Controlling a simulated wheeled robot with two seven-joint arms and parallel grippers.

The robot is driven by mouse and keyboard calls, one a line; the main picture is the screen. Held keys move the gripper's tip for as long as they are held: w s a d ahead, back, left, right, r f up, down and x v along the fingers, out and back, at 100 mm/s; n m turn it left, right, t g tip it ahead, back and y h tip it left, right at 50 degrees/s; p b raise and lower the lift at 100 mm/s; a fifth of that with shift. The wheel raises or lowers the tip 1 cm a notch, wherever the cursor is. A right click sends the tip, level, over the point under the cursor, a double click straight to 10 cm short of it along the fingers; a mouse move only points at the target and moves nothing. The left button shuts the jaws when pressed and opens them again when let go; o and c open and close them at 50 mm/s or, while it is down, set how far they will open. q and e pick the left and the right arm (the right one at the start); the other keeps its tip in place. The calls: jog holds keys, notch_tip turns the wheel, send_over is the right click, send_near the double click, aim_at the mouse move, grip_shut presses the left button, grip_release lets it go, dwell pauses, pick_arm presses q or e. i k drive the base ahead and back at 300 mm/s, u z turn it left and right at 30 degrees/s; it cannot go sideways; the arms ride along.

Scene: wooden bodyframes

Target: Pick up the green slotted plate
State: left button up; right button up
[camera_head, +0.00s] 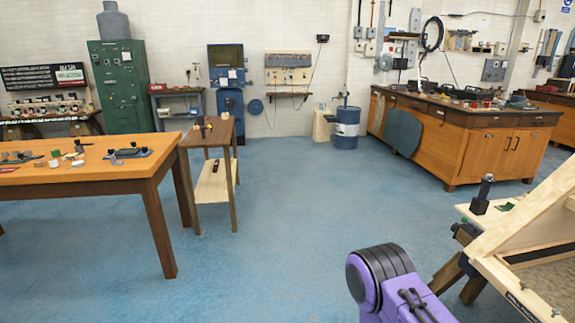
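I cannot make out a green slotted plate for certain. A small flat green piece (505,206) lies on the pale wooden bench at the right, beside an upright dark tool; it is too small to show slots. A dark greenish piece (126,152) lies on a blue mat on the orange wooden table at the left; its shape is unclear. Neither of my grippers shows in the head view. Only a purple and black link of one of my arms shows at the bottom, right of the middle.
The orange table (95,178) stands at the left, with a narrow wooden stand (205,138) beside it. A pale wooden frame (530,225) fills the right edge. A workbench (480,150) and a blue drum (347,130) stand farther back. The blue floor between is clear.

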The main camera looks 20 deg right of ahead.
aim_at(509, 206)
jog(key=z, duration=1.05)
jog(key=i, duration=1.1)
jog(key=z, duration=1.15)
jog(key=i, duration=0.6)
jog(key=u, duration=0.7)
jog(key=k, duration=1.15)
jog(key=u, duration=1)
jog(key=i, duration=3.1)
jog(key=z, duration=0.65)
jog(key=i, duration=1.55)
jog(key=z, duration=1.05)
jog(key=i, duration=0.85)
jog(key=z, duration=0.8)
